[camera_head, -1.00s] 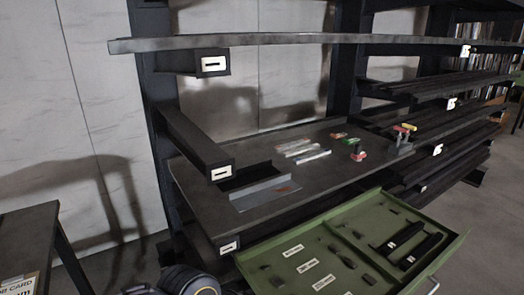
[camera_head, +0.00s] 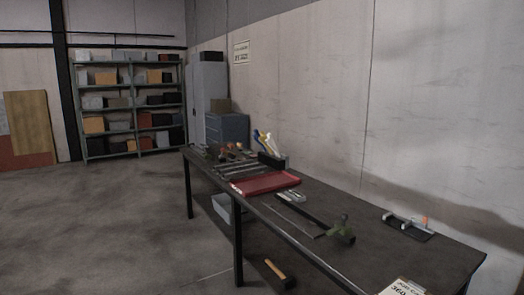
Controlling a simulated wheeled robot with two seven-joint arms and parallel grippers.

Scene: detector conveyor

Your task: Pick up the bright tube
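I cannot make out a bright tube for certain in the head view. A long dark workbench (camera_head: 375,250) runs from the near right to the middle. A small pale piece (camera_head: 291,197) lies in front of the red tray. Thin rods and tools (camera_head: 236,165) at the far end are too small to tell apart. Neither of my grippers is in view.
A red tray (camera_head: 265,184) lies on the bench near a holder with yellow and blue handles (camera_head: 264,142). A hammer (camera_head: 280,274) is under the bench. Shelves with boxes (camera_head: 130,103) stand behind. The floor at left is clear.

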